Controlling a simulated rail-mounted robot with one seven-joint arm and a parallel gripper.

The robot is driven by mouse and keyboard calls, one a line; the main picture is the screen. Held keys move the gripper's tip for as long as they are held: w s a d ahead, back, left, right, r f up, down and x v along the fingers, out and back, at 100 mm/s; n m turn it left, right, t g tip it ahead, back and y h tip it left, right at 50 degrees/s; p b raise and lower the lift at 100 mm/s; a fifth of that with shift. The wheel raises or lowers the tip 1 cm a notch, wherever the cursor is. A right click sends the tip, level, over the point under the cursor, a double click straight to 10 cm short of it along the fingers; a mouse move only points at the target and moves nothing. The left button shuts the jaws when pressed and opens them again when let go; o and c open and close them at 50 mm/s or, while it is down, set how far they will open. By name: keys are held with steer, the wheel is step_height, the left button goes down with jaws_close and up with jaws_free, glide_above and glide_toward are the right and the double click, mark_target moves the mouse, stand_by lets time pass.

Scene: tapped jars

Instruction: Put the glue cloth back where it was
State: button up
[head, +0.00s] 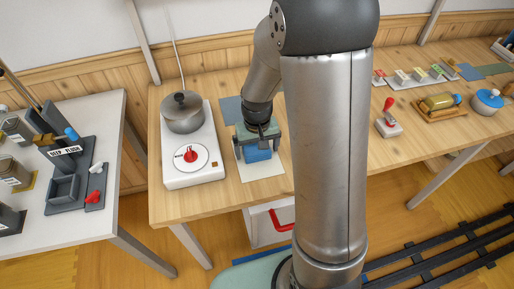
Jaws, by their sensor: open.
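My gripper (258,149) points down over the left part of the wooden table and is open. A blue thing (257,156), which looks like the glue cloth, shows right below and between its fingers. It lies over a white sheet (267,171); I cannot tell whether the fingers touch it. My gripper hides the upper part of the blue thing. A flat grey-blue mat (231,108) lies just behind, partly hidden by my arm.
Left of my gripper stands a white hot plate (198,176) with a grey lidded pot (182,112). A grey side table (85,215) with jars and a dark stand (72,185) is further left. A red-handled stamp (389,122) and wooden tray (441,115) stand right of my arm.

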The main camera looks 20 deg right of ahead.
step_height(320, 180, up, 10)
steer(key=s+a+r, duration=0.1)
steer(key=s+r, duration=0.2)
steer(key=s, duration=1.4)
steer(key=shift+s+r+n, duration=0.2)
steer(key=shift+n, duration=0.2)
